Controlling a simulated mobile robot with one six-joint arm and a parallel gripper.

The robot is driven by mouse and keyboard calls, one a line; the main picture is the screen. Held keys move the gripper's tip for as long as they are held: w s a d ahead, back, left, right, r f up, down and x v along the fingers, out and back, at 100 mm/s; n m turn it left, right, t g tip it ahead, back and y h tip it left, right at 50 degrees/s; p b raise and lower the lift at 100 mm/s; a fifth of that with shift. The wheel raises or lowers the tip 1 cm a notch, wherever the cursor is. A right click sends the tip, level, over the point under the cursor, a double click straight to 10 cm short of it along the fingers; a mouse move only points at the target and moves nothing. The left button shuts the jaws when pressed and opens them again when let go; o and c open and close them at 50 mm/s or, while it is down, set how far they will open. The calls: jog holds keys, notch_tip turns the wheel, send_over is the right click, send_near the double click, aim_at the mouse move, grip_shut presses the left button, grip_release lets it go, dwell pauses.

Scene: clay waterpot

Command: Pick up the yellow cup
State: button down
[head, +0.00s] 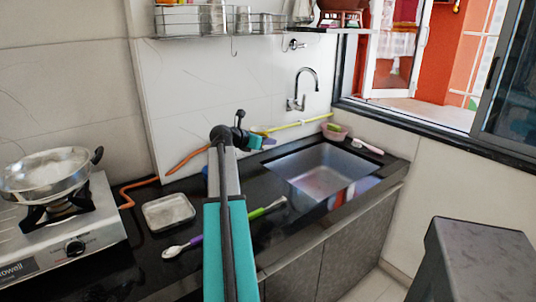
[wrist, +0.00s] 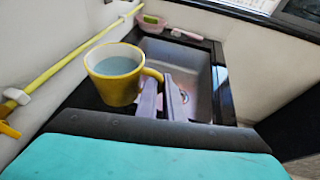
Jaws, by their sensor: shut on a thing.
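The yellow cup (wrist: 118,88) shows in the wrist view, left of centre, upright, with a pale blue-grey inside. Its handle points right, toward my gripper (wrist: 162,88). The grey fingers are shut on the handle, which partly hides behind them. In the head view my gripper (head: 265,142) is at the end of my outstretched arm, near the back wall and left of the sink. The cup is mostly hidden or too small to make out there. I cannot tell whether it touches the counter.
The steel sink (head: 322,172) lies to the right. A pink basket (head: 337,132) sits behind it. A yellow pipe (head: 303,124) runs along the wall below the tap (head: 303,92).

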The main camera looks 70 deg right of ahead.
notch_tip(320, 180, up, 10)
jog(key=shift+f, duration=0.25)
dwell(0.7)
jog(key=shift+r+p, duration=0.7)
jog(key=shift+a+f, duration=0.1)
